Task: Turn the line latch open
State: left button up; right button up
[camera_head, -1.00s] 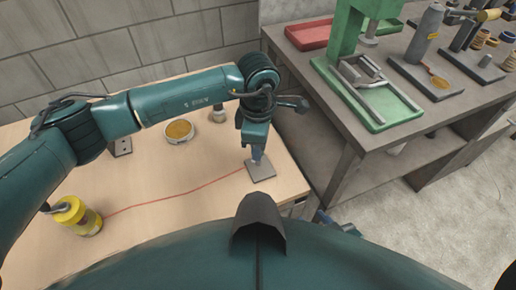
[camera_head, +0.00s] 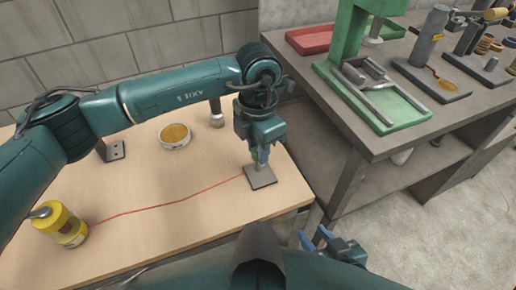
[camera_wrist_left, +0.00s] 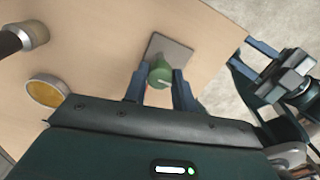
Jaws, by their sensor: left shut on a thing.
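The line latch (camera_wrist_left: 160,71) is a green knob on a square grey plate (camera_head: 260,177) near the table's right front corner. My left gripper (camera_head: 262,157) points down over the plate, shut on the green latch. In the left wrist view the knob shows between the two blue fingers, and the plate (camera_wrist_left: 176,50) lies beyond it. The fingers hide much of the latch in the head view. My right gripper (camera_head: 316,238) is open and empty beside the table's front edge.
A round tin (camera_head: 175,136), a dark bracket (camera_head: 111,150) and a grey-tipped post (camera_head: 216,115) stand behind on the wooden table (camera_head: 190,232). A grey workbench (camera_head: 345,131) with a green press (camera_head: 352,40) stands to the right. The table middle is clear apart from the line.

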pick_arm(q)
jog(key=shift+r, duration=0.1)
dwell(0.3)
jog(key=o, duration=1)
notch_tip(320, 180, up, 13)
jog(key=shift+r+b, duration=0.1)
jog(key=shift+b, duration=0.2)
